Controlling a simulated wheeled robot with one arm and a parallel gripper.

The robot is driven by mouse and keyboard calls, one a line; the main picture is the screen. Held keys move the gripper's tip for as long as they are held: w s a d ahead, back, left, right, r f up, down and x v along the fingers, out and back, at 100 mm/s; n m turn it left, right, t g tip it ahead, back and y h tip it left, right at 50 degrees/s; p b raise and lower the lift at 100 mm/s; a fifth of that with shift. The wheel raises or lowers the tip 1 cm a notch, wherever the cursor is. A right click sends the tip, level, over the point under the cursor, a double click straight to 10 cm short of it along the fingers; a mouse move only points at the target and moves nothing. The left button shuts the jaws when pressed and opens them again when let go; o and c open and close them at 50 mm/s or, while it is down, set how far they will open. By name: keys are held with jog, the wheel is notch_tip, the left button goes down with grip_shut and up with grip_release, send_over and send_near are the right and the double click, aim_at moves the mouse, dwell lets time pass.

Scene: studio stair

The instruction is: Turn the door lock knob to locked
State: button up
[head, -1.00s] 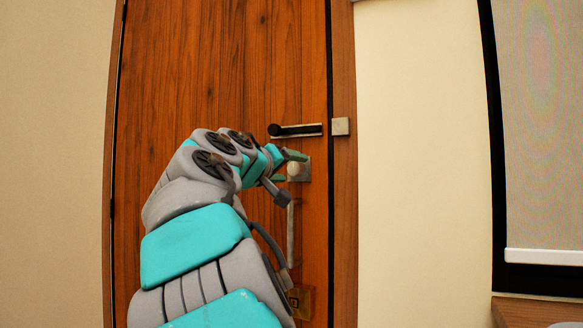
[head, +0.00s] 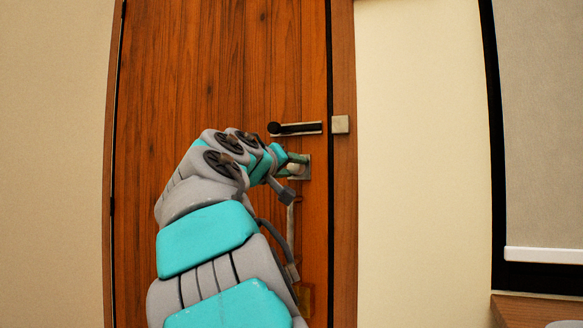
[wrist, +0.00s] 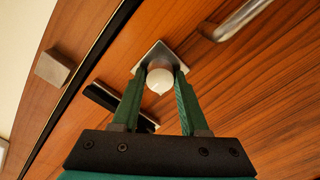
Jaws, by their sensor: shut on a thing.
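The lock knob (wrist: 159,82) is small, round and whitish, on a square metal plate (wrist: 154,53) on the wooden door (head: 220,70). My gripper (wrist: 161,72) has one green finger on each side of the knob and is shut on it. In the head view my gripper (head: 292,164) is at the plate (head: 305,172), near the door's right edge, and mostly hides the knob. I cannot tell from the knob's round face how far it is turned.
A metal block (head: 340,125) is on the door frame to the right. A vertical pull bar (wrist: 240,20) is below the knob, partly hidden by my arm in the head view.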

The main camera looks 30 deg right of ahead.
grip_shut()
